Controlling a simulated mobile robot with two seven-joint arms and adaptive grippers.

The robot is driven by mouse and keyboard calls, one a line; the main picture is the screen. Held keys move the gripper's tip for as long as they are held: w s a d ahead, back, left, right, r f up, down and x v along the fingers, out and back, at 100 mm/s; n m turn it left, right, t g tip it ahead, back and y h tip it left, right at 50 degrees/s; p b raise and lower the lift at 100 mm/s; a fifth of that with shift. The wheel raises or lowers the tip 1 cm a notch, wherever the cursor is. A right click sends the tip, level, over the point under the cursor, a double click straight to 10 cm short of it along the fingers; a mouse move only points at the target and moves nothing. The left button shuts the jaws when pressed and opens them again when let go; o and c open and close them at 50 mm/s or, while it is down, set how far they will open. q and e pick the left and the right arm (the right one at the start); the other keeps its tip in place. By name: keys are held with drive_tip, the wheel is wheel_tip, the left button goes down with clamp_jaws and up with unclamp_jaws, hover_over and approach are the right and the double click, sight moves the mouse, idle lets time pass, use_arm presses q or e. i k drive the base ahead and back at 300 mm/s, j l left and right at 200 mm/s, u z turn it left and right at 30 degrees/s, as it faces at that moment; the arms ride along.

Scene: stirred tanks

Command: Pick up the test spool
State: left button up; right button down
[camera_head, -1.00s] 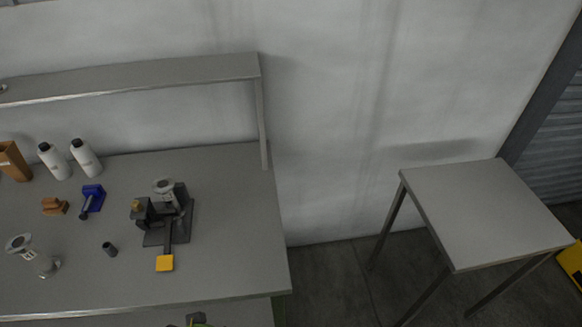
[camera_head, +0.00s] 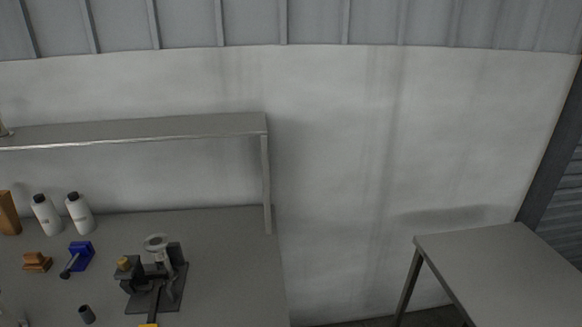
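A grey flanged piece (camera_head: 157,244), which looks like a short pipe spool, stands in a dark clamp fixture (camera_head: 172,294) on the workbench. A sliver of another pale metal piece shows at the bottom left corner, mostly out of frame. I cannot tell which of the two is the test spool. Neither of my grippers is in view.
A raised shelf (camera_head: 135,130) runs behind. A bare side table (camera_head: 510,275) stands right, across a gap.

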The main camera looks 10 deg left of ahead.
sight(155, 244)
drive_tip(key=l+u, duration=0.7)
drive_tip(key=l, duration=0.25)
